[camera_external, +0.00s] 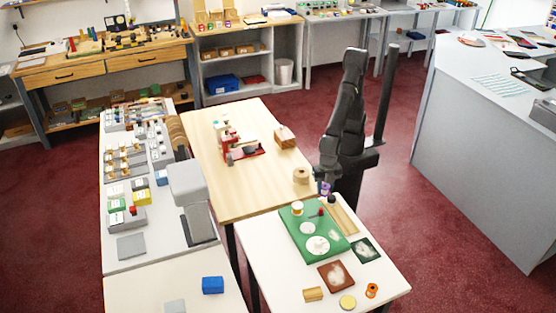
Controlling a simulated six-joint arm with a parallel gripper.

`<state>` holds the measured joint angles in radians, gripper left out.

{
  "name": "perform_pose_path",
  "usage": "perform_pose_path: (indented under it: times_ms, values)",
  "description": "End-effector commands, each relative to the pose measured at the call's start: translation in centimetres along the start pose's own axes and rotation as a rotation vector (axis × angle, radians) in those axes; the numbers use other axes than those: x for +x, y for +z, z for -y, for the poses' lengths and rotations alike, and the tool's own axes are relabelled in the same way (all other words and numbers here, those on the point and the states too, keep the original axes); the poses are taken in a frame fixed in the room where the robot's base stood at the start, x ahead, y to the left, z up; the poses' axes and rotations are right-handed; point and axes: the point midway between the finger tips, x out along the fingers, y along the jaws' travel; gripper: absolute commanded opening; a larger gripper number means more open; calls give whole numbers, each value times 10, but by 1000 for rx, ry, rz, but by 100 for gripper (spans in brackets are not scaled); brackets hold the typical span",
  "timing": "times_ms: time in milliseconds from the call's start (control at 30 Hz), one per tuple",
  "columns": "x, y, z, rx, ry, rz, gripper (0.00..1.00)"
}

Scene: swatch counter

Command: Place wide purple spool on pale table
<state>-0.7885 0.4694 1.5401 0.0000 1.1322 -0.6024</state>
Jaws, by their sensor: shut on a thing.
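My gripper (325,182) is at the lower end of my dark arm, above the back right of the white-topped table (268,267). It is shut on a small purple spool (326,189), which is partly hidden by the gripper. I cannot tell how far the spool is above the surface. A pale wood-topped table (212,195) adjoins the white one behind and to the left.
A green board (293,228) on the white table bears a white spool (297,208) and a white disc. A brown square (336,277), dark green square (366,250) and orange spool (372,290) lie nearby. A tan roll (301,175) stands on the wood top, whose front left is clear.

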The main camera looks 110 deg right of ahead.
Motion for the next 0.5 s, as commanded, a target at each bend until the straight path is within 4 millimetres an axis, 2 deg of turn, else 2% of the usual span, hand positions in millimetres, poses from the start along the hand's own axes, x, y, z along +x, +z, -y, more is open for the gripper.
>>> perform_pose_path:
  times_ms: [167, 300, 500]
  values:
    - [3, 35, -48, 92, 0, 0, 14]
    - [6, 73, -89, 177, 0, 0, 14]
    - [10, 135, -140, 297, 0, 0, 14]
